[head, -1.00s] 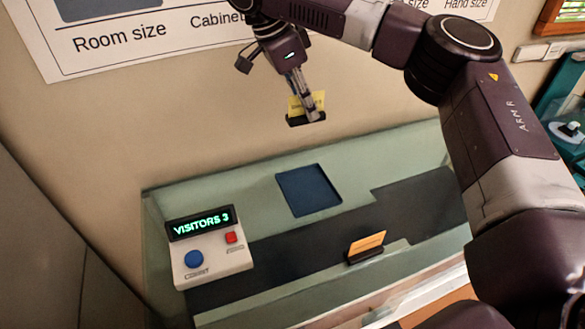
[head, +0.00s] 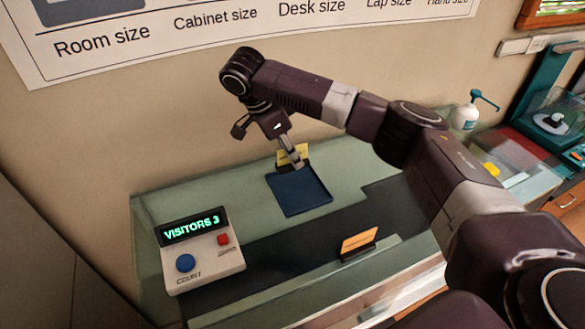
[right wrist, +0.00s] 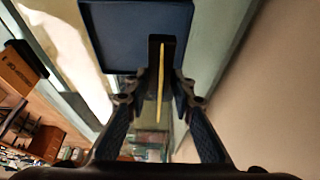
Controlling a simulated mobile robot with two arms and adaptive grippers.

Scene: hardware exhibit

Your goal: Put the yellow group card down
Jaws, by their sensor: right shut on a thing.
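The yellow group card (head: 284,157) stands in a small dark base and is held by my right gripper (head: 296,163). They are over the back edge of the square dark blue tray (head: 305,207) on the counter. In the right wrist view the card (right wrist: 162,100) shows edge-on as a thin yellow strip between the fingers, with its dark base overlapping the blue tray (right wrist: 105,45). I cannot tell whether the base touches the tray or counter. My left gripper is not in view.
An orange card (head: 357,241) in a dark stand is on the front of the counter (head: 235,185). A counter box (head: 205,262) reading "VISITORS 3", with blue and red buttons, is at left. A pump bottle (head: 466,117) is at right. The tray looks empty.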

